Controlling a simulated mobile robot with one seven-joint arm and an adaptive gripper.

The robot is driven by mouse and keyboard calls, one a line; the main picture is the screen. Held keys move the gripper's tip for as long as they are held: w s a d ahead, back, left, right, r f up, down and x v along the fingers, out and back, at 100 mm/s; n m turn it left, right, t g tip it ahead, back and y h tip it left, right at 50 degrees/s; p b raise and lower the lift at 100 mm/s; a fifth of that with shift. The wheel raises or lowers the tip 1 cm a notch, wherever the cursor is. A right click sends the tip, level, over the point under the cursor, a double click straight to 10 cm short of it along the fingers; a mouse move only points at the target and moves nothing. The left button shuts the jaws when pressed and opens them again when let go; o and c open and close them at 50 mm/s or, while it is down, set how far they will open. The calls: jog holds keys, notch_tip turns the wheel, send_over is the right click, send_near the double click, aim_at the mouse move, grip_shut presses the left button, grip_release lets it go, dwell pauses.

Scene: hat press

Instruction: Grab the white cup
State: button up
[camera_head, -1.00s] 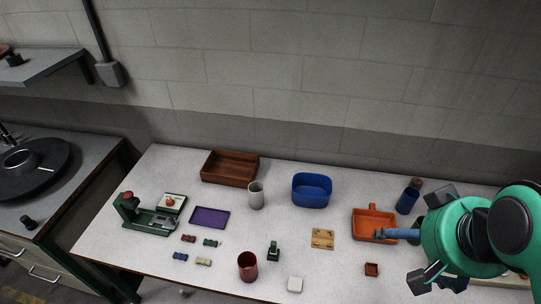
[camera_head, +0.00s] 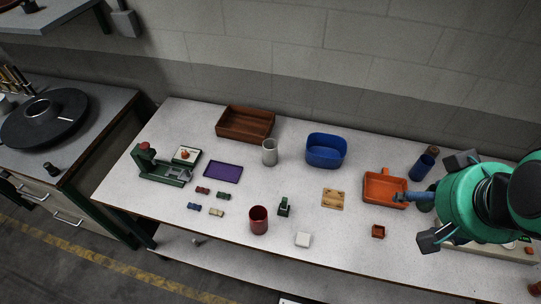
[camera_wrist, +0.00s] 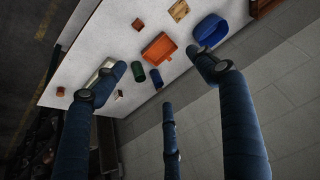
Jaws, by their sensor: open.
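The white cup (camera_head: 269,152) stands upright on the white table, in front of the brown wooden tray and left of the blue bin. I cannot make it out in the wrist view. My gripper (camera_wrist: 163,72) is open and empty, its dark blue fingers spread wide in the wrist view. In the head view my gripper (camera_head: 418,197) is at the far right by the orange tray, well away from the cup. The arm hides part of the table's right end.
A blue bin (camera_head: 326,151), brown tray (camera_head: 232,134), purple tray (camera_head: 223,180) and red cup (camera_head: 259,222) surround the cup. An orange tray (camera_head: 372,202) and a blue cylinder (camera_head: 421,168) are near my gripper. Bare table lies between the cup and the wooden piece (camera_head: 333,198).

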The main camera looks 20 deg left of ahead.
dwell(0.3)
jog(key=w+a+r+n+g, duration=0.15)
jog(key=w+a, duration=0.45)
jog(key=w, duration=0.7)
jog(key=n+g+p, duration=0.2)
jog(key=g+p, duration=0.1)
jog(key=g, duration=0.1)
send_over(270, 147)
jog(key=s, duration=0.2)
notch_tip(270, 147, down, 30)
jog(key=shift+s+d, duration=0.15)
jog(key=shift+d, duration=0.1)
jog(key=shift+f+b, duration=0.35)
jog(key=shift+f, duration=3.95)
